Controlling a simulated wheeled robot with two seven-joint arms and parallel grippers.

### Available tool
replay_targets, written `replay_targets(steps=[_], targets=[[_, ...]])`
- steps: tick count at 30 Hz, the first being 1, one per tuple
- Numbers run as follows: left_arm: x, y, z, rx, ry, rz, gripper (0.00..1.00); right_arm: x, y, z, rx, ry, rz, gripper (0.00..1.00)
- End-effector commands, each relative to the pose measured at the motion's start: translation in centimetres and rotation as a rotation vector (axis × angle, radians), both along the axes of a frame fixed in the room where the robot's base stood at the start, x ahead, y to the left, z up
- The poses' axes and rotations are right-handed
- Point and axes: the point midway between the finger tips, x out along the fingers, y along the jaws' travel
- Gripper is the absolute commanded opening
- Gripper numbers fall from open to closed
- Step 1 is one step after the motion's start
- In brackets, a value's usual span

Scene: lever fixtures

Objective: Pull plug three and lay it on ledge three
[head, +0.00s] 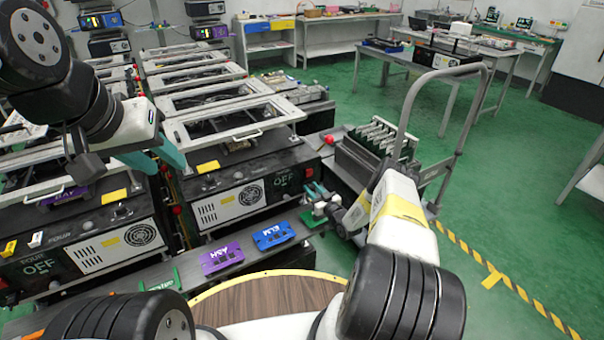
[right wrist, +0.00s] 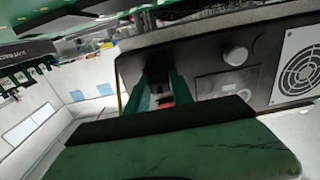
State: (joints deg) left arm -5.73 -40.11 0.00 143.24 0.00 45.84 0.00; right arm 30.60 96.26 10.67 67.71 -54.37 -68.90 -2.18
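My right gripper (head: 318,192) is low at the right end of the right-hand dark box (head: 262,190), which reads OFF. In the right wrist view, its two green fingers (right wrist: 160,85) reach to the box's front, one on each side of a dark, shadowed part. A small red thing (right wrist: 165,103) shows between them. I cannot tell whether they touch or grip a plug. No plug or number three is readable. A grey ledge (head: 190,268) runs in front of the boxes. My left gripper (head: 160,158) is raised at the left, its teal fingers apart and empty.
On the ledge lie a purple ASH block (head: 222,257) and a blue ELM block (head: 273,235). The left box (head: 85,245) reads FOUR and OFF. A cart (head: 375,150) with a tall handle stands right of the boxes. Green floor is open further right.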

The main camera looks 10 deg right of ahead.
Motion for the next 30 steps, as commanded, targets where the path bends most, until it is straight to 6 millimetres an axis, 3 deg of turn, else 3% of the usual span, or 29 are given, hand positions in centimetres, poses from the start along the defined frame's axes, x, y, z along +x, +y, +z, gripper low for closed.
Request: replay_targets(steps=[1, 3, 4, 30], targets=[[0.0, 0.0, 0.0, 0.0, 0.0, 0.0, 0.36, -0.01, -0.01, -0.01, 0.0, 0.0, 0.0, 0.16], [0.0, 0.0, 0.0, 0.0, 0.0, 0.0, 0.36, -0.01, -0.01, -0.01, 0.0, 0.0, 0.0, 0.02], [0.0, 0.0, 0.0, 0.0, 0.0, 0.0, 0.36, -0.01, -0.01, -0.01, 0.0, 0.0, 0.0, 0.0], [0.0, 0.0, 0.0, 0.0, 0.0, 0.0, 0.36, -0.02, -0.02, -0.02, 0.0, 0.0, 0.0, 0.0]])
